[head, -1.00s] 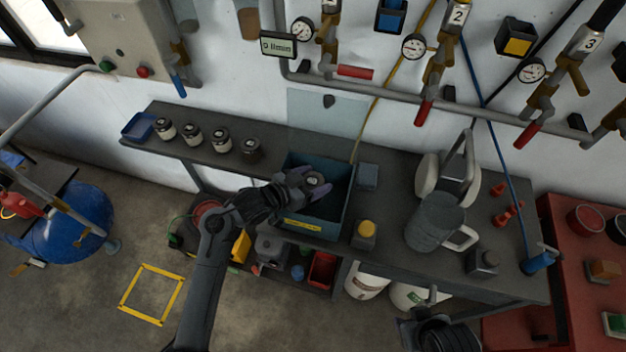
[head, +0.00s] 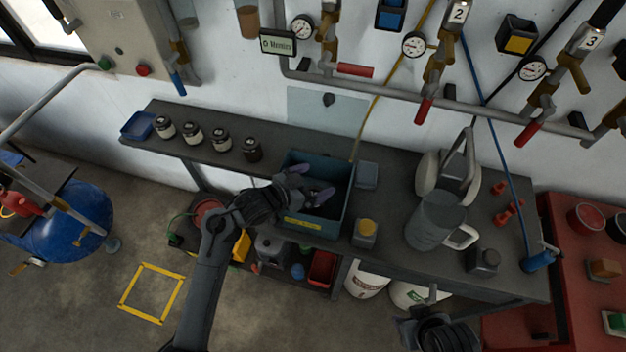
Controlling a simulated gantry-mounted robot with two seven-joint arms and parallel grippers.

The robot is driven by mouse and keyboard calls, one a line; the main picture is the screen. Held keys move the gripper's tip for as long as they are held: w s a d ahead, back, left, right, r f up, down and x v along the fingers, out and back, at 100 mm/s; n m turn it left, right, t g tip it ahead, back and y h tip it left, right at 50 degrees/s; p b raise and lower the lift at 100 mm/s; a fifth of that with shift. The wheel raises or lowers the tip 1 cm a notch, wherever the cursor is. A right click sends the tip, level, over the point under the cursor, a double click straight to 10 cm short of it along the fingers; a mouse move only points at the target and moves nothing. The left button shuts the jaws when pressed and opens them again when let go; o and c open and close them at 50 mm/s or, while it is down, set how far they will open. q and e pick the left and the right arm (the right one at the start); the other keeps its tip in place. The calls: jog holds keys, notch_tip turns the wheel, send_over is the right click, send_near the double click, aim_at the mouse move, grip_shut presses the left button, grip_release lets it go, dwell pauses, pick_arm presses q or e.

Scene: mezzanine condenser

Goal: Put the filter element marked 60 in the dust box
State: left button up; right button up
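The dust box (head: 346,213) is an open teal bin with a yellow label on its front, standing on the dark bench. My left gripper (head: 309,182) is over the box's left part with its purple-tipped fingers spread apart. I see no filter element between the fingers. The inside of the box is dark and partly covered by the gripper, so I cannot make out what lies in it. Several filter elements (head: 193,135) with dark caps stand in a row on the bench to the left; their markings are too small to read. My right gripper (head: 440,338) shows only partly at the bottom edge.
A blue tray (head: 138,126) sits at the bench's left end. Pipes with gauges and valves run along the wall above.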

pick_arm(q)
jog(key=shift+r, duration=0.6)
jog(key=p+v, duration=0.2)
jog(key=v, duration=1)
jog(key=s+a+f+n+y, duration=0.5)
jog(key=s+a+f+y, duration=0.35)
jog(key=s, duration=0.25)
jog(key=s+a+n+g, duration=0.1)
jog(key=s+a+g, duration=0.1)
jog(key=s, duration=0.5)
jog(key=s+a+n+g+y, duration=0.1)
jog(key=s+a+n+g, duration=0.1)
jog(key=s, duration=0.6)
jog(key=shift+s+a+f+g, duration=0.2)
jog(key=shift+a+f+g, duration=0.2)
jog(key=shift+a+g, duration=0.1)
jog(key=shift+y, duration=0.25)
